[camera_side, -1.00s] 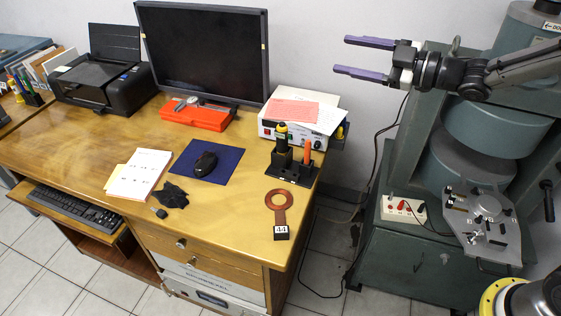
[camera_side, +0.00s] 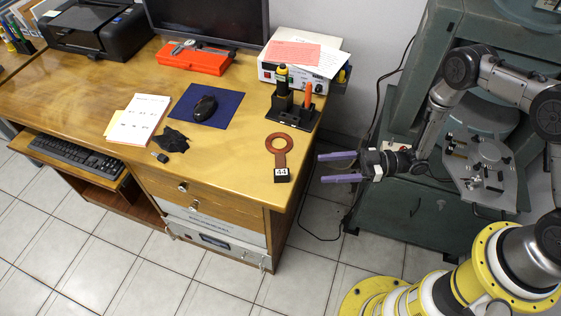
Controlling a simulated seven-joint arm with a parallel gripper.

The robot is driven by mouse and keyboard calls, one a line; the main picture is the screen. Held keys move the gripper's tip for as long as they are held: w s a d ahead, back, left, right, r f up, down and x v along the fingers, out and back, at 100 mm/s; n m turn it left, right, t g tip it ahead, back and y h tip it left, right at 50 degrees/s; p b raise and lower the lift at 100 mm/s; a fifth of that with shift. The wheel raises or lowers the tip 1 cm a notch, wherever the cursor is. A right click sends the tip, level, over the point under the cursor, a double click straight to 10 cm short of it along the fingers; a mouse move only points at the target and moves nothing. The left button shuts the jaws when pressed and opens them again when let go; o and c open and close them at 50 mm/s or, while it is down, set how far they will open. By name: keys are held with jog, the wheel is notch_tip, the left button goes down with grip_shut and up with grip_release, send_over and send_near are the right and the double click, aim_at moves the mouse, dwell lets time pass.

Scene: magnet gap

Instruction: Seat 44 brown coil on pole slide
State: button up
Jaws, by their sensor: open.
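The brown coil (camera_side: 280,142) is a flat ring with a short handle ending in a black block (camera_side: 281,175) marked 44. It lies flat near the right front corner of the wooden desk. My gripper (camera_side: 320,168) is open and empty, its two purple fingers pointing left toward the coil. It is just right of the desk edge, apart from the coil. The grey plate (camera_side: 477,172) with small fittings, on the green magnet at right, may be the pole slide; I cannot tell for certain.
A black stand (camera_side: 291,113) with upright tools is behind the coil, near a white instrument box (camera_side: 292,72). A blue mat with a mouse (camera_side: 203,108) and papers (camera_side: 138,120) lie to the left.

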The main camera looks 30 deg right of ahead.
aim_at(281, 172)
jog(key=shift+f+x, duration=0.15)
jog(key=shift+x, duration=2.95)
jog(key=shift+f+x, duration=0.1)
jog(key=shift+x, duration=3.05)
grip_shut()
